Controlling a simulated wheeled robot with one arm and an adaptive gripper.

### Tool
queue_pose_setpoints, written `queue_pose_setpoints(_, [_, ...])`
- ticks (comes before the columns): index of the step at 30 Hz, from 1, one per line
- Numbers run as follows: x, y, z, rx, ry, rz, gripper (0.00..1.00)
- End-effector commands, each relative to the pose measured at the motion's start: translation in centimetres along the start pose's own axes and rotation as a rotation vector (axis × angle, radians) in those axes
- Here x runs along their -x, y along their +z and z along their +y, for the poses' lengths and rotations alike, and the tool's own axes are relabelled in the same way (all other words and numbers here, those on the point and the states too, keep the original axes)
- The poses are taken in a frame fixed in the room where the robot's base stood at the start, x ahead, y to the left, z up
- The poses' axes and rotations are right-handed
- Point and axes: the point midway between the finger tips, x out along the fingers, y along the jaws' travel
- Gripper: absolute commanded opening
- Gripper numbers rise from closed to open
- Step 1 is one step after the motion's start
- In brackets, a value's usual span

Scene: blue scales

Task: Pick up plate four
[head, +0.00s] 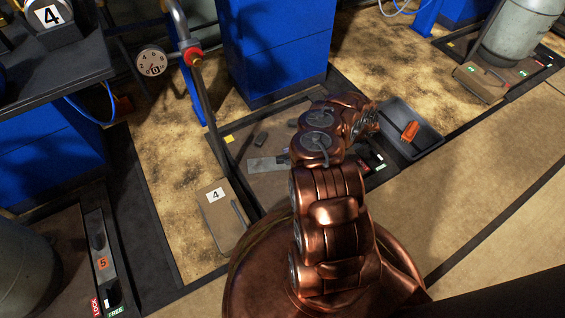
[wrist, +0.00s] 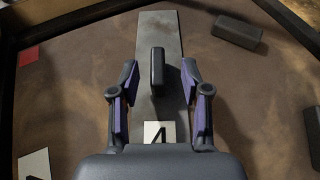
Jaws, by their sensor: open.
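Plate four (wrist: 158,30) is a long flat grey metal strip with a black upright handle (wrist: 157,68) and a white label reading 4, partly cut off by my gripper's body. It lies on a brown surface. My gripper (wrist: 159,78) is open, with one purple-padded finger on each side of the handle and a gap on both sides. In the head view, part of a grey strip (head: 264,165), seemingly the same plate, shows left of my copper arm. The arm hides the rest of it and my fingers.
A dark block (wrist: 237,32) lies right of the plate, beyond the fingers. A dark tray (head: 428,142) with an orange piece (head: 409,131) stands right of my arm. A box labelled 4 (head: 222,220) and a pipe (head: 212,125) stand left.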

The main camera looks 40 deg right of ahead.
Motion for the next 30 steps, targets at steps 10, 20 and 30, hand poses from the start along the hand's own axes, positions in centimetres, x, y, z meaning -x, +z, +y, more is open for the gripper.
queue_pose_setpoints(10, [-4.1,0.0,0.2,0.002,0.004,-0.001,0.47])
queue_pose_setpoints(20, [-4.3,0.1,0.2,0.002,0.005,0.000,0.38])
queue_pose_setpoints(30, [-4.3,0.1,0.2,0.001,0.005,-0.001,0.02])
